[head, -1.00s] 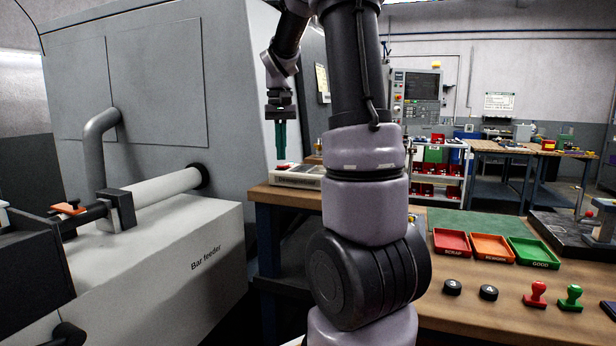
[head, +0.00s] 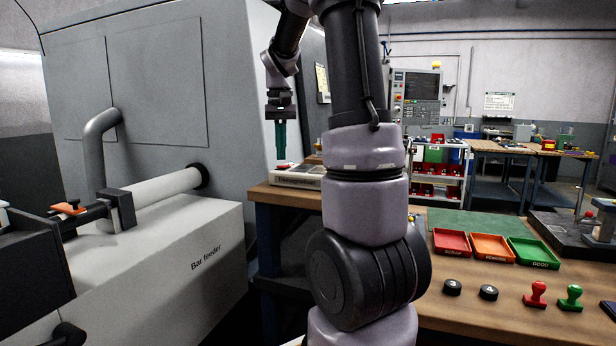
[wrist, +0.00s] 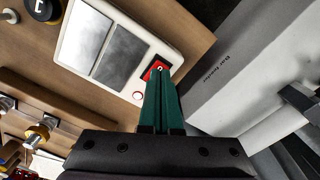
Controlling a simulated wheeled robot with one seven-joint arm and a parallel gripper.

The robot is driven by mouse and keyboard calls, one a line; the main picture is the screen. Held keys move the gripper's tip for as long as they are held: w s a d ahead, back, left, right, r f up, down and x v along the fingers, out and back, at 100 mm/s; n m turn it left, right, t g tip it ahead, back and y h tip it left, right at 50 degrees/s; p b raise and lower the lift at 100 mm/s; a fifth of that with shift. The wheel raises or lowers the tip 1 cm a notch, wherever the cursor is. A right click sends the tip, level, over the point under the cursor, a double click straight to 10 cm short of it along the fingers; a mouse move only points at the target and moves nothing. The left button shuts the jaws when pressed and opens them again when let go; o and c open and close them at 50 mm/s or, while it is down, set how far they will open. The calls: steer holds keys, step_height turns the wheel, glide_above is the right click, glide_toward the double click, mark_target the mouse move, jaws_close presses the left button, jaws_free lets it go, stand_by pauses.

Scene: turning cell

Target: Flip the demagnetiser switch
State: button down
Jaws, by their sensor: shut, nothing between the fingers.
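The demagnetiser (head: 298,176) is a pale box on the left end of the workbench, partly hidden behind my arm in the head view. In the wrist view, the demagnetiser (wrist: 88,15) shows two grey plates, a red rocker switch (wrist: 155,68) and a small round red-and-white button or lamp (wrist: 138,96). My gripper (head: 281,158) points down with its green fingers shut and empty. In the wrist view, the fingertips (wrist: 161,76) overlap the near edge of the switch. I cannot tell whether they touch it. The fingers hide part of the switch.
The bar feeder (head: 160,262) and the grey machine body stand to the left. Red, orange and green trays (head: 491,248), black round pieces and stamps lie on the bench to the right. In the wrist view, a black knob-like piece (wrist: 42,8) lies beyond the demagnetiser.

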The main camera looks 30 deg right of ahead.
steer(key=shift+f, duration=0.95)
stand_by(0.6)
steer(key=shift+r, duration=3.5)
steer(key=shift+s+a+r, duration=0.1)
steer(key=shift+s+a, duration=0.05)
steer(key=s+a+t+y, duration=0.1)
steer(key=s+a+t, duration=0.2)
steer(key=s+a, duration=0.3)
steer(key=s+a+t+y, duration=0.1)
steer(key=s+a+t, duration=0.3)
steer(key=s, duration=0.9)
steer(key=a, duration=0.3)
steer(key=shift+s+f, duration=0.15)
steer(key=shift+f, duration=0.1)
